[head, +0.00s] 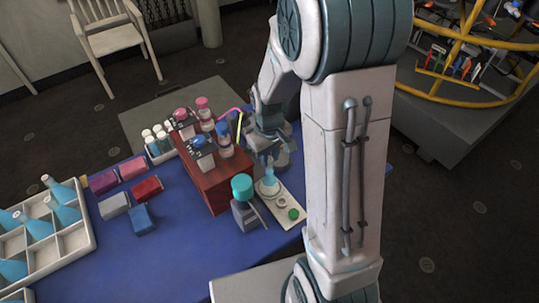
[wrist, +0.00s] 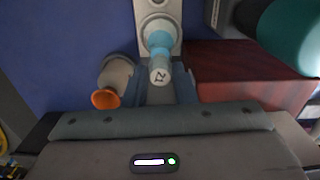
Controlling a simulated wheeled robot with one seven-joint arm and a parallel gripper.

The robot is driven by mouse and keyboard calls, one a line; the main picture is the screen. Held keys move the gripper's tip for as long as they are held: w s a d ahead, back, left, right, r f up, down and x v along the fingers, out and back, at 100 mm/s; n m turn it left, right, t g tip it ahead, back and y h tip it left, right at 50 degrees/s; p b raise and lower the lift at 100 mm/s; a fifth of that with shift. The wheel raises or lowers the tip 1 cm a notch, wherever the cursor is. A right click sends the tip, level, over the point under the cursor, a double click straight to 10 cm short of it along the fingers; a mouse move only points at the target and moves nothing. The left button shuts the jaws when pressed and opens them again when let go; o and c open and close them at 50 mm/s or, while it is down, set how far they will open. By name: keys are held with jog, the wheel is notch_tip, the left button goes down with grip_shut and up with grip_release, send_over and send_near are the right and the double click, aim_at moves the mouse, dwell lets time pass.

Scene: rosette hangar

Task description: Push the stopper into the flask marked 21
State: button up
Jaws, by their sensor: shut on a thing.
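The flask (head: 268,187) is light blue with a pale neck and stands upright on a white plate (head: 263,244). In the wrist view its pale neck (wrist: 159,76) carries a dark mark that looks like 21. My gripper (head: 270,152) is right above the flask; in the wrist view its two fingers (wrist: 164,92) come down on either side of the neck's top. It is shut on a small greyish piece, apparently the stopper, at the mouth. The piece is mostly hidden, so I cannot tell how deep it sits.
A red-brown rack (head: 205,178) holding several bottles is close by. A grey vessel with an orange mouth (wrist: 105,98) is near my left finger. A white crate (head: 78,240) of flasks stands at left.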

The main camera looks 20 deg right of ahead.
jog(key=shift+f, duration=0.1)
jog(key=shift+f+b, duration=0.65)
jog(key=shift+f, duration=0.1)
dwell(0.4)
jog(key=shift+f+b, duration=0.35)
jog(key=shift+b, duration=0.1)
jog(key=o, duration=1.5)
jog(key=shift+r, duration=0.1)
